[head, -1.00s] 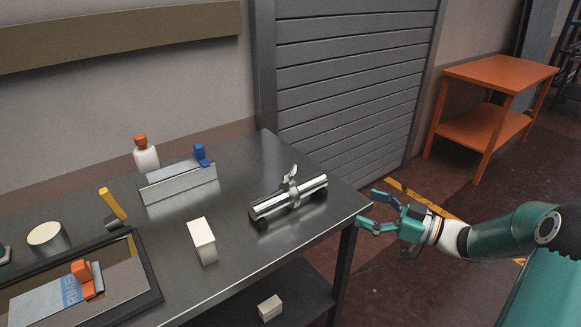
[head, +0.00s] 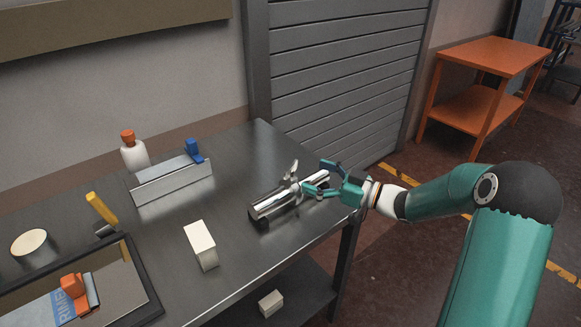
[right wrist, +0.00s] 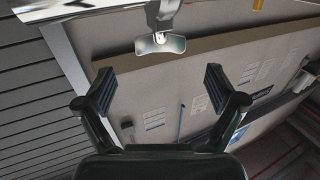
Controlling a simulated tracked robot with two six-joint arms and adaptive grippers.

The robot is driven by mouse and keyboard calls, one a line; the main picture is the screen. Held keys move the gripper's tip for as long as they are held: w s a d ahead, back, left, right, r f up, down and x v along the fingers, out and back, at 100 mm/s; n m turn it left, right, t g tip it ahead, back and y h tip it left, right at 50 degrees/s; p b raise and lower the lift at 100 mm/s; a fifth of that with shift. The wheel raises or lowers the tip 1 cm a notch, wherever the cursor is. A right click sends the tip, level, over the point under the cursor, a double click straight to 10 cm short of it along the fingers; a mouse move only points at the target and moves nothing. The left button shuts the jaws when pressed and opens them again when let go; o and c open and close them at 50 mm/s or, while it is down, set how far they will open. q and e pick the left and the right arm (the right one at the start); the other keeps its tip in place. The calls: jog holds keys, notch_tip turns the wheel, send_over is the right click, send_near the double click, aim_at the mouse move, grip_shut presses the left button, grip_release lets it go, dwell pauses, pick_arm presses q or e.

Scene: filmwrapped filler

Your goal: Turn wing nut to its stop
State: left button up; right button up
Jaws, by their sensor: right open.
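The wing nut (head: 293,178) is pale metal with upright wings, on top of a shiny metal cylinder (head: 268,205) lying near the bench's right end. My right gripper (head: 316,176) is open and empty, just right of the wing nut, with its fingers pointing toward it and partly covering the cylinder's right end. In the right wrist view the wing nut (right wrist: 160,43) shows at the top middle, beyond the two spread fingertips (right wrist: 160,88) and centred between them. I see no contact. My left gripper is not in view.
On the metal bench (head: 245,160) are a white block (head: 201,244), an angled metal piece with a blue clamp (head: 193,149), a white bottle (head: 134,156) and a dark-framed tray (head: 145,275). An orange table (head: 490,58) stands behind my right arm. Bench around the cylinder is clear.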

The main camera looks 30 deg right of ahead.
aim_at(292, 168)
jog(key=x, duration=0.6)
jog(key=shift+w+a, duration=0.2)
jog(key=shift+w, duration=0.15)
